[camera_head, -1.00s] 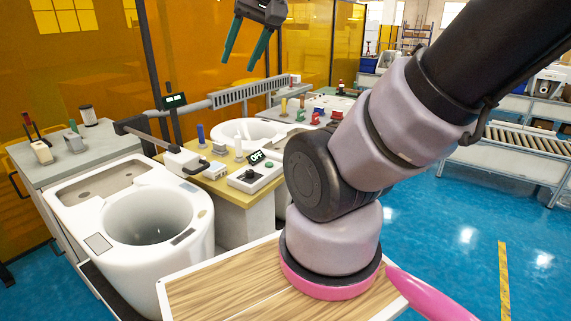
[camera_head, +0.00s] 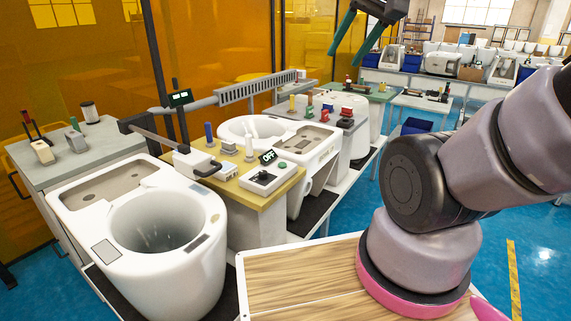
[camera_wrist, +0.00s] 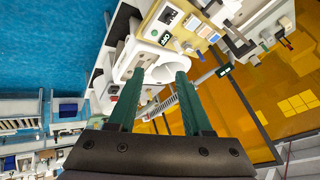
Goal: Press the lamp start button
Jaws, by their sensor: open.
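No label shows which button is for a lamp. My gripper (camera_head: 357,42) is open and empty, with green fingers, high at the top of the head view and well above and apart from the box. Its fingers also show in the wrist view (camera_wrist: 157,78). Red buttons (camera_head: 346,116) stand on a grey station behind.
White toilets (camera_head: 165,245) stand on the line on both sides of the yellow station. Levers and colored posts (camera_head: 209,134) rise beside the box. A grey rail (camera_head: 255,88) and orange panels (camera_head: 235,40) stand behind. Blue floor (camera_head: 500,210) is open at right.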

